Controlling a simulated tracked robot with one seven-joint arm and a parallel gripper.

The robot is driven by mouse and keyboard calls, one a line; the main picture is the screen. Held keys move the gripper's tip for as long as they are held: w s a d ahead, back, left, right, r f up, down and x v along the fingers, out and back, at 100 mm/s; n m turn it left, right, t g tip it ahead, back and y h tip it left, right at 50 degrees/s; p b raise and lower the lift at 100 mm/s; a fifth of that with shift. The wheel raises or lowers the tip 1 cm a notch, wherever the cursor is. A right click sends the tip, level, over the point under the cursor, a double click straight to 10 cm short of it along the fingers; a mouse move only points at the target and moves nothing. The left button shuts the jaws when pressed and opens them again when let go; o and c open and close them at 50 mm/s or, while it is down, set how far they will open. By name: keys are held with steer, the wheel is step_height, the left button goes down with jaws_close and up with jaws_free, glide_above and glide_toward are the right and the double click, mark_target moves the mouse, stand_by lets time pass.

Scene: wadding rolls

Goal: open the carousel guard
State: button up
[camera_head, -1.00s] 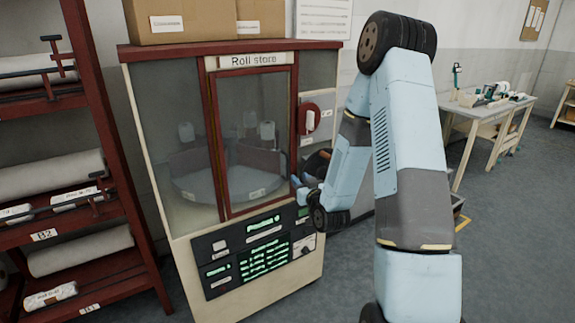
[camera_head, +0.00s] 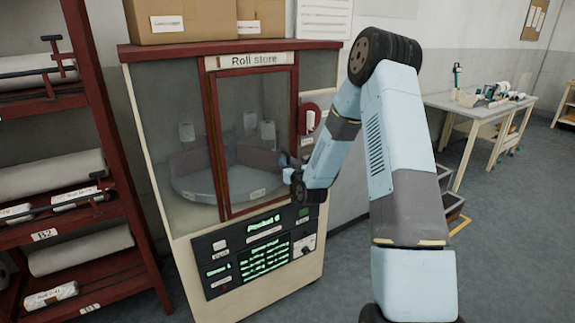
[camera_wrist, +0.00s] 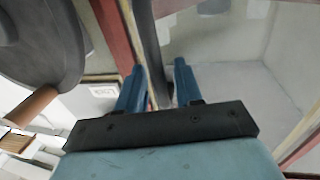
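The carousel guard (camera_head: 254,108), a clear panel in a red frame, is on the front of the "Roll store" cabinet (camera_head: 165,120) and looks closed. Behind it is a round grey carousel (camera_head: 215,183) with white rolls on it. My gripper (camera_head: 285,168) is at the guard's right edge, about two thirds of the way down. In the wrist view my gripper (camera_wrist: 158,84) has its two blue fingers apart, one on each side of a dark upright bar (camera_wrist: 149,45). The bar looks like the guard's handle. I cannot tell whether either finger touches it.
A control panel (camera_head: 255,254) with green text is below the guard. A workbench (camera_head: 490,110) stands at the back right.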

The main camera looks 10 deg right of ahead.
steer(key=shift+c, duration=0.3)
jaws_close()
stand_by(0.3)
